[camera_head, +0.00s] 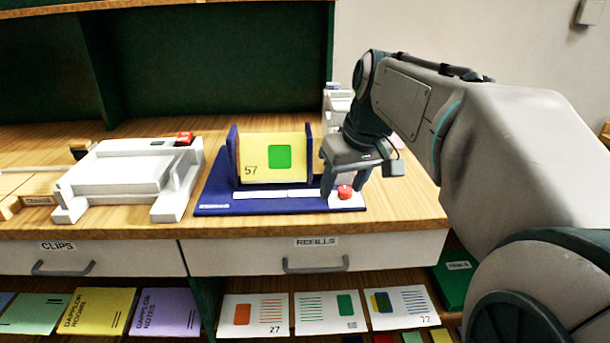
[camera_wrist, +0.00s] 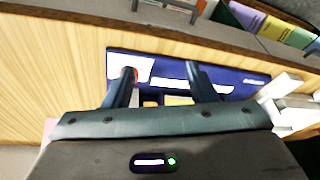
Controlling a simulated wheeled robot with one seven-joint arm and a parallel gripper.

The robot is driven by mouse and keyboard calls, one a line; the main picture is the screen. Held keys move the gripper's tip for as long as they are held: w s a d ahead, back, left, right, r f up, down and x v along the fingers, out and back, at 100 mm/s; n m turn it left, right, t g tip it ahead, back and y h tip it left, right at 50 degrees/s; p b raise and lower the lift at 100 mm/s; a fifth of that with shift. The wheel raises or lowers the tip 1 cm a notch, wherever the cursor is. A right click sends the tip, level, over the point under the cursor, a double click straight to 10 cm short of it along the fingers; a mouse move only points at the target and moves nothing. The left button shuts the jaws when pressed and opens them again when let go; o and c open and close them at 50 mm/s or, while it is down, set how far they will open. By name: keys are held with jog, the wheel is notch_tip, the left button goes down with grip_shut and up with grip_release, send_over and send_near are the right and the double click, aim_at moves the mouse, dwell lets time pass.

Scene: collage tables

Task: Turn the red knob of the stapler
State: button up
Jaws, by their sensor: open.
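The stapler has a dark blue base (camera_head: 218,208) with a white strip and stands on the wooden counter; its base also shows in the wrist view (camera_wrist: 238,76). A yellow card marked 57 (camera_head: 258,171) stands upright in it between blue side plates. The red knob (camera_head: 345,192) sits on a white block at the base's right end. My gripper (camera_head: 343,189) is open above that end, and the knob appears between its fingers in the head view. In the wrist view the knob (camera_wrist: 134,72) is partly hidden, close by the left finger of my gripper (camera_wrist: 162,80). Contact cannot be told.
A white device with a red part (camera_head: 125,172) stands left of the stapler. A pale object (camera_head: 338,101) stands behind, partly hidden by my arm. Drawers labelled CLIPS (camera_head: 75,259) and REFILLS (camera_head: 315,250) are below the counter's front edge. Booklets and cards (camera_head: 254,315) lie on the lower shelf.

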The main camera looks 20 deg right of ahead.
jog(key=t+b, duration=0.1)
send_near(346, 190)
jog(key=shift+n, duration=0.3)
jog(key=b+x, duration=0.4)
jog(key=x, duration=0.4)
jog(key=shift+w+f, duration=0.1)
jog(key=shift+f, duration=0.05)
jog(key=c, duration=1)
